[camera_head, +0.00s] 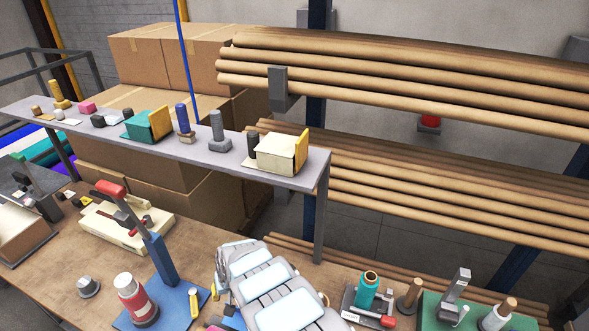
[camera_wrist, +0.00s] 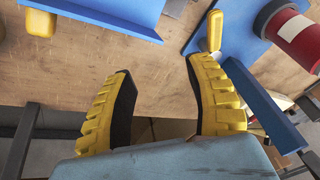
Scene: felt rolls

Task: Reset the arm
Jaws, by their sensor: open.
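My gripper (camera_wrist: 158,85) shows in the wrist view with two ribbed yellow fingers with dark inner pads. The fingers are spread wide apart with nothing between them. Below the gap are the wooden table top (camera_wrist: 90,75) and its edge. In the camera_head view my white and grey arm (camera_head: 265,285) reaches up over the table at the bottom centre. My fingers cannot be made out in that view.
A grey shelf (camera_head: 215,158) with small items crosses above the table. Several brown rolls (camera_head: 400,75) lie on racks behind. A green mat (camera_head: 435,318) with tools is right.

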